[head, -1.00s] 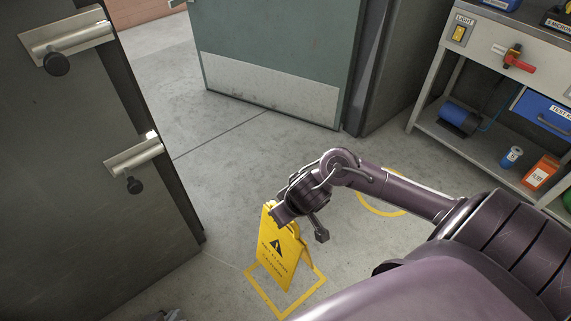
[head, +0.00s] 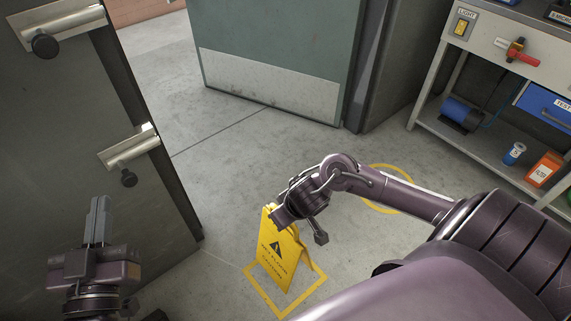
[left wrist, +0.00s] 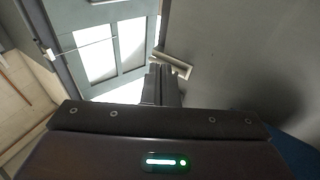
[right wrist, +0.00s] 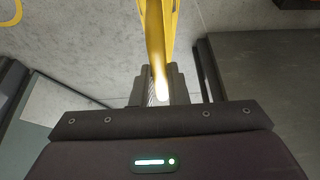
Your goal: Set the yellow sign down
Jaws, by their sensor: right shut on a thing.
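The yellow caution sign (head: 275,255), with a black triangle and lettering, is upright over a yellow square outline (head: 315,288) on the floor. I cannot tell whether its lower edge touches the floor. My right gripper (head: 282,215) is shut on the sign's top edge. In the right wrist view the sign (right wrist: 160,40) runs up from between the fingers (right wrist: 158,85). My left gripper (head: 98,222) is at the lower left of the head view, in front of the dark door. Its fingers (left wrist: 160,85) look closed together, with nothing between them.
A dark door leaf (head: 70,170) with push handles stands close on the left. A green door (head: 275,45) stands at the back. A grey workbench (head: 480,135) is at the right. A yellow ring (head: 390,188) marks the floor behind my right arm. The middle floor is clear.

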